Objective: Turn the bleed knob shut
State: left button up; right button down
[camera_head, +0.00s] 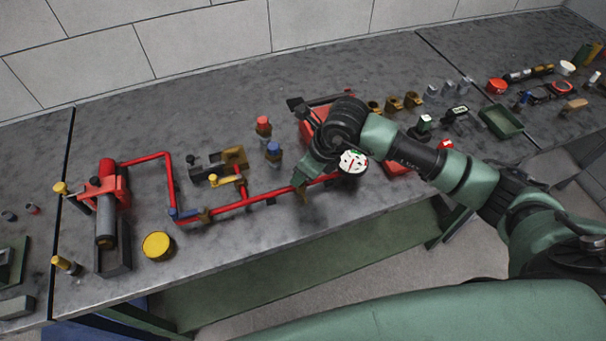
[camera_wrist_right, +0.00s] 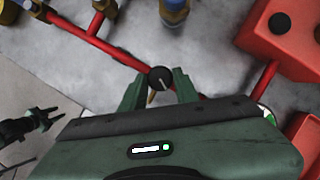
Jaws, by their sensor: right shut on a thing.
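The bleed knob (camera_wrist_right: 160,77) is small, round and black with a pale pointer line, in the wrist view. It sits at the red pipe (camera_wrist_right: 110,50), with a brass-coloured piece just below it. My right gripper (camera_wrist_right: 158,86) is shut on the knob, one green finger on either side. In the head view my right gripper (camera_head: 302,188) reaches down to the red pipe (camera_head: 262,194) near the bench's front edge and hides the knob. A dark, pronged shape at the left of the wrist view looks like my left gripper (camera_wrist_right: 48,117); its opening is unclear.
A brass valve with a yellow handle (camera_head: 228,180) stands left of my gripper. Red-topped (camera_head: 263,126) and blue-topped (camera_head: 274,151) fittings stand behind the pipe. A red housing (camera_wrist_right: 282,35) is close by on the right. A yellow round cap (camera_head: 158,245) lies at the front left.

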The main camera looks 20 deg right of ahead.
jog(key=m+b, duration=0.1)
jog(key=m, duration=0.1)
jog(key=m+h+b, duration=0.1)
jog(key=m+b, duration=0.1)
jog(key=m+t+h+b, duration=0.1)
jog(key=m, duration=0.1)
jog(key=shift+a+f, duration=0.1)
jog(key=shift+a, duration=0.2)
jog(key=m+h+b, duration=0.1)
jog(key=m+b, duration=0.1)
jog(key=m, duration=0.1)
jog(key=shift+a+m+h, duration=0.1)
jog(key=shift+m+h, duration=0.2)
jog(key=shift+m+h+b, duration=0.5)
jog(key=shift+m+b, duration=0.15)
jog(key=shift+m, duration=0.55)
jog(key=shift+r, duration=0.2)
jog(key=c, duration=1.1)
grip_release()
jog(key=shift+o, duration=0.2)
